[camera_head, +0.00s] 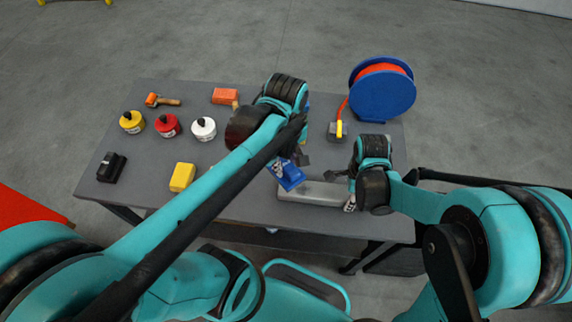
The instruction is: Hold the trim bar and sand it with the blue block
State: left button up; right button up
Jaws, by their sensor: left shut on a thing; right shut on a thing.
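The trim bar (312,195) is a pale grey bar lying along the table's front edge, right of the middle. My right gripper (350,188) is shut on the bar at its right end; its fingers are partly hidden by the wrist. The blue block (287,176) is tilted at the left end of the bar. My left gripper (291,160) is shut on the blue block from above. Whether the block touches the bar or sits just above it is hard to tell.
The grey table (237,155) also holds a yellow block (182,177), a black block (111,167), yellow (132,122), red (167,125) and white (203,129) pots, an orange-handled tool (162,100), an orange brush (226,97) and a blue hose reel (382,92) with a yellow nozzle (339,130).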

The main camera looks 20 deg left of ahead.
aim_at(285, 177)
pick_arm(q)
jog(key=shift+f, duration=0.1)
dwell(0.5)
jog(key=shift+f, duration=4)
jog(key=shift+w+d+r, duration=0.15)
jog(key=shift+d+r, duration=0.3)
jog(key=shift+r, duration=0.05)
jog(key=shift+d+f, duration=0.1)
jog(key=shift+d, duration=0.25)
jog(key=shift+w+d+f, duration=0.1)
jog(key=shift+w+d, duration=0.3)
jog(key=shift+d, duration=0.7)
jog(key=shift+w+d+f, duration=0.1)
jog(key=shift+w+d, duration=0.25)
jog(key=shift+d, duration=0.7)
jog(key=shift+w+d, duration=0.4)
jog(key=shift+d, duration=0.7)
jog(key=shift+s+a+r, duration=0.1)
jog(key=shift+s+a, duration=0.35)
jog(key=shift+a, duration=0.9)
jog(key=shift+s+a+r, duration=0.1)
jog(key=shift+s+a, duration=0.35)
jog(key=shift+a, duration=0.95)
jog(key=shift+s+a, duration=0.45)
jog(key=shift+a, duration=0.9)
jog(key=shift+r, duration=3.7)
